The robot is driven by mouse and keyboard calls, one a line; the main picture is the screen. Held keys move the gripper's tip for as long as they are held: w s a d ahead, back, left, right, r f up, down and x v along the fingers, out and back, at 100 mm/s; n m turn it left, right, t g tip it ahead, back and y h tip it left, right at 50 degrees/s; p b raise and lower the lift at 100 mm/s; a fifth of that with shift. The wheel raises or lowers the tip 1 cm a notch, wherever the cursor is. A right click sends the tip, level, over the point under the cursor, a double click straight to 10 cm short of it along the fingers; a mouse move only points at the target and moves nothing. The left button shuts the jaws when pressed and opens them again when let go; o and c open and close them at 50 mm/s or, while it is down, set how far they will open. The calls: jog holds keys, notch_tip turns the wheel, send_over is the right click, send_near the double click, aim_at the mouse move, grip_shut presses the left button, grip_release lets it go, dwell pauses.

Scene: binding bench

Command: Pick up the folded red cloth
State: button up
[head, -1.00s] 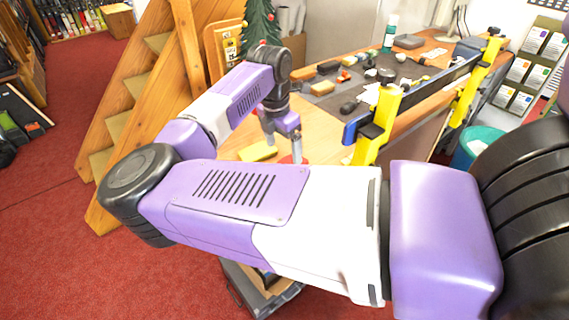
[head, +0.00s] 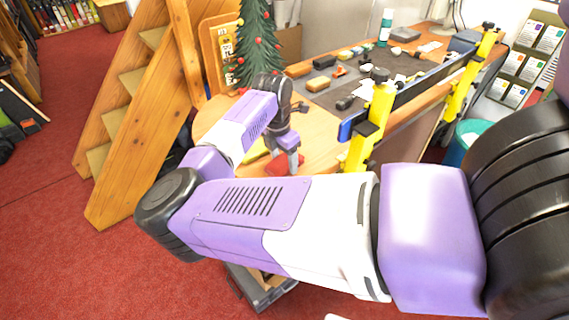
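The folded red cloth (head: 277,168) lies near the front edge of the wooden bench top, partly hidden by my arm. My gripper (head: 291,162) points down at it, with a grey finger at or just in front of the cloth. The other finger is not clear, so I cannot tell whether the gripper is open or shut, or whether it touches the cloth.
A yellow piece (head: 254,150) lies just left of the cloth, partly behind my arm. A yellow-posted clamp bar (head: 357,150) stands right of my gripper. A dark mat (head: 330,97) with several small tools lies behind, and a small decorated tree (head: 257,45) stands at the back left.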

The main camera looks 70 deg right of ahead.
aim_at(284, 161)
jog(key=c, duration=0.7)
notch_tip(284, 161, up, 20)
jog(key=b, duration=0.4)
jog(key=o, duration=0.9)
jog(key=c, duration=0.6)
